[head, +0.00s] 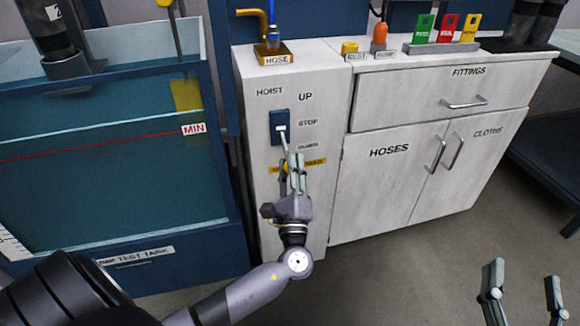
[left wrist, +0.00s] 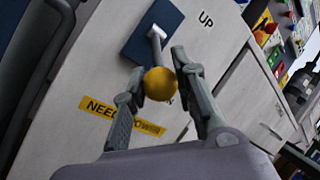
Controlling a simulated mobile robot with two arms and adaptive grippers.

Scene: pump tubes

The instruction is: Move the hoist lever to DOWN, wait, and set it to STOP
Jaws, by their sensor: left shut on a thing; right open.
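The hoist lever (head: 284,137) sticks out of a blue switch plate (head: 279,118) on the white cabinet front, beside the labels UP, STOP and DOWN. It slants out and down in the picture; I cannot tell whether it is at STOP or DOWN. Its yellow ball knob (left wrist: 160,84) shows in the left wrist view and is hidden by the fingers in the head view. My left gripper (head: 295,160) is shut on the knob, one finger on each side. My right gripper (head: 524,275) is open and empty at the lower right, away from the cabinet.
A water tank (head: 100,190) with a MIN mark stands left of the switch. A hose fitting (head: 272,52) sits on top of the cabinet. To the right are a FITTINGS drawer (head: 430,98) and HOSES and CLOTHS doors (head: 390,180). The floor in front is clear.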

